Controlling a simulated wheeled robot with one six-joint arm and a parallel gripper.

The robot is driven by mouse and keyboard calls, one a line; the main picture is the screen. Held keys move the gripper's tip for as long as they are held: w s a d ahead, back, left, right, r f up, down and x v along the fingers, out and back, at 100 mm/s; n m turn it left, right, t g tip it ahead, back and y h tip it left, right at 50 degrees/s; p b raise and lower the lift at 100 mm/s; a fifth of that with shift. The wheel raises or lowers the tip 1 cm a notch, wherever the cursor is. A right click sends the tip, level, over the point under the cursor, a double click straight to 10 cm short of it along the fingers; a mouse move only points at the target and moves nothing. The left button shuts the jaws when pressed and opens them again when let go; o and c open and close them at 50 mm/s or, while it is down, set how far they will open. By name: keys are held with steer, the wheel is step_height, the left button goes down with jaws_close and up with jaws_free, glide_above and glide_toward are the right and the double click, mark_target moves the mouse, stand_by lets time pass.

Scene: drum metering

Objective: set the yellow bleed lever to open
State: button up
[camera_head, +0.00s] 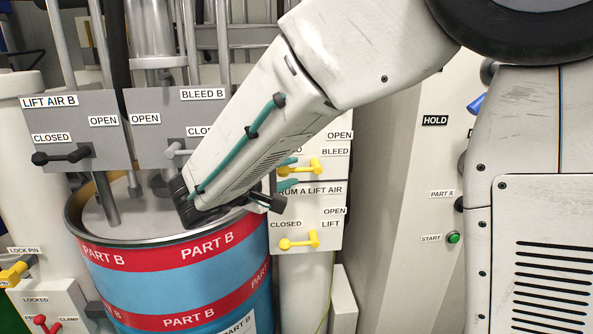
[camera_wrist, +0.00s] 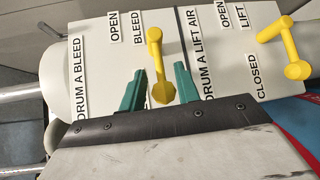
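The yellow bleed lever (camera_head: 314,166) is on the upper part of a pale panel, partly hidden by my gripper in the head view. In the wrist view, the bleed lever (camera_wrist: 156,62) points its handle end toward my gripper, away from the OPEN and BLEED labels. In the head view that is leftward, toward the side marked closed. My gripper (camera_head: 288,173) has green fingers pointing right at the panel. In the wrist view, my gripper (camera_wrist: 160,80) is open, one finger on each side of the handle, with gaps visible. Contact cannot be told.
The yellow lift lever (camera_head: 299,241) sits just below on the same panel, pointing left to CLOSED. A blue and red PART B drum (camera_head: 170,283) stands under my arm. Grey panels with a black lever (camera_head: 62,155) and a bleed B lever (camera_head: 177,150) are at left.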

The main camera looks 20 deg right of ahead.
mark_target(295, 170)
steer(key=shift+x, duration=1.55)
steer(key=shift+s, duration=0.15)
jaws_close()
